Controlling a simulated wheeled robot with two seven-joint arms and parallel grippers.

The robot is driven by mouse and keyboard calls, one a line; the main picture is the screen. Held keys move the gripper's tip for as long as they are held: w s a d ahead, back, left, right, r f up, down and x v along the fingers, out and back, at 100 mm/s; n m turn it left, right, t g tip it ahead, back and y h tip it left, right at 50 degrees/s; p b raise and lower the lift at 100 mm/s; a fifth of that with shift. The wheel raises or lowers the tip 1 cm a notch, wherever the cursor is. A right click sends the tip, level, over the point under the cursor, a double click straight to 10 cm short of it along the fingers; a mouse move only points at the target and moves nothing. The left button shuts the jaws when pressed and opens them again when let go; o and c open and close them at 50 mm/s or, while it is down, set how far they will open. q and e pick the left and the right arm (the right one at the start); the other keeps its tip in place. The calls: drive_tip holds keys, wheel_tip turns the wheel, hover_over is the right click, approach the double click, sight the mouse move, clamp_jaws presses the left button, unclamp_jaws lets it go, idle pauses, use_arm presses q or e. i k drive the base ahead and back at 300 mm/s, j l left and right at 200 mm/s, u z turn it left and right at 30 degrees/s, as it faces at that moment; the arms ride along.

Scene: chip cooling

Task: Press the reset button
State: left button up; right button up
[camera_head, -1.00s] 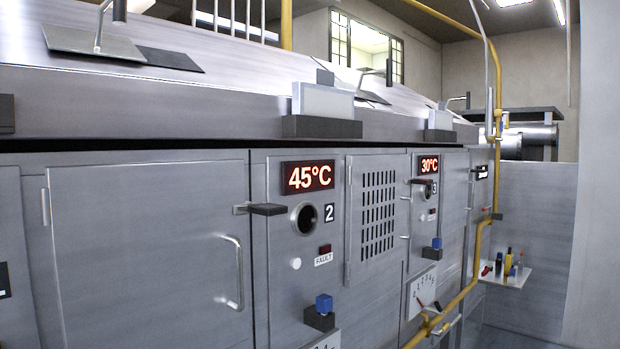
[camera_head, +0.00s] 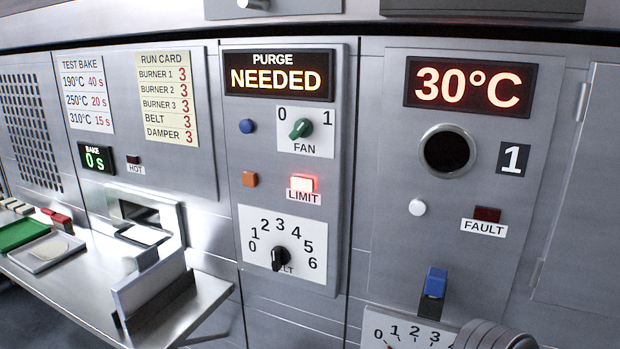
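No button in view is labelled reset. On the control panel (camera_head: 290,180) I see a round blue button (camera_head: 247,126), a square orange button (camera_head: 249,179) and a lit red lamp (camera_head: 302,183) marked LIMIT. The panel's display (camera_head: 279,76) reads PURGE NEEDED. On the burner 1 panel (camera_head: 385,215) at right are a round white button (camera_head: 417,207), a dark red FAULT lamp (camera_head: 487,214) and a blue block-shaped handle (camera_head: 436,281). A grey rounded part at the bottom right edge may be my arm. Neither gripper shows.
The FAN switch (camera_head: 301,128) is green, and a black BELT knob (camera_head: 279,258) sits on a dial. The burner 1 display (camera_head: 470,85) reads 30°C. A metal shelf (camera_head: 75,290) sticks out at lower left, with a green tray (camera_head: 22,232) and an angled metal piece (camera_head: 150,285).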

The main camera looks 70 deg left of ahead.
sight(249, 177)
drive_tip(key=j+u, duration=0.1)
drive_tip(key=u, duration=2.45)
